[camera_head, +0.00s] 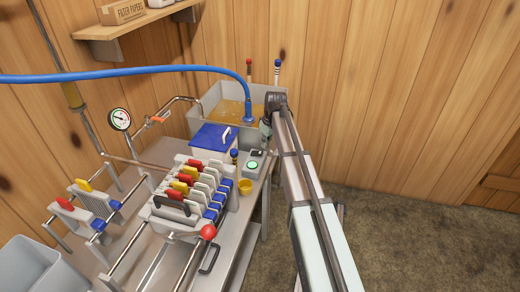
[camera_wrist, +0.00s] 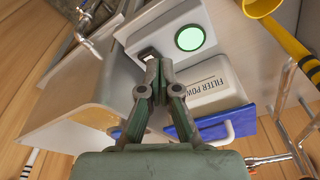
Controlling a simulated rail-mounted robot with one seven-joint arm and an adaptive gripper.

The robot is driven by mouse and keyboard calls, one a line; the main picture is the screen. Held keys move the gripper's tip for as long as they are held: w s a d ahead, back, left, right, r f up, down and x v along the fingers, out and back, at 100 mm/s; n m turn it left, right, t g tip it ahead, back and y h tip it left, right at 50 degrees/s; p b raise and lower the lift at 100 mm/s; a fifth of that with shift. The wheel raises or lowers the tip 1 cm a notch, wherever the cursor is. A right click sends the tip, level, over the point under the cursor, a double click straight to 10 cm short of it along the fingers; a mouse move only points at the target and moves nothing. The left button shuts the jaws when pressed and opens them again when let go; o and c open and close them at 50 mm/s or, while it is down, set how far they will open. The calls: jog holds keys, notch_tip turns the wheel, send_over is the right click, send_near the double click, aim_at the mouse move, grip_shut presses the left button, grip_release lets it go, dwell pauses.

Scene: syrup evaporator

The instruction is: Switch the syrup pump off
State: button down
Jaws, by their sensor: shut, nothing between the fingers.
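A small grey control box (camera_head: 251,172) stands at the right end of the metal bench. Its round green light (camera_head: 252,166) looks lit and shows large in the wrist view (camera_wrist: 189,38). Beside the light is a dark switch (camera_wrist: 148,54), partly covered by my fingertips. My gripper (camera_wrist: 156,64) is shut and empty, with its tips right at the switch. I cannot tell whether they touch it or which way the switch is set. In the head view my gripper (camera_head: 263,144) points down at the box, partly hidden by my arm.
A white filter powder tub (camera_wrist: 208,90) with a blue lid (camera_head: 212,137) stands close beside the box. A yellow cup (camera_head: 245,187) and the filter press (camera_head: 190,190) are in front. A syrup tank (camera_head: 215,112) with a blue hose (camera_head: 150,70) is behind.

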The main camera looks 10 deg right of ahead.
aim_at(258, 153)
jog(key=w+r+n, duration=0.3)
jog(key=w+r, duration=0.2)
jog(key=r, duration=0.2)
jog(key=f+n+p, duration=0.1)
jog(key=f, duration=0.3)
jog(key=a+f+n+p, duration=0.1)
jog(key=f, duration=0.3)
jog(key=a+f+n+p, duration=0.1)
jog(key=f+p, duration=0.1)
jog(key=f, duration=0.2)
jog(key=shift+g+y, duration=0.3)
jog(key=shift+d+f+p, duration=0.15)
jog(key=shift+f+p, duration=0.15)
jog(key=shift+f, duration=0.6)
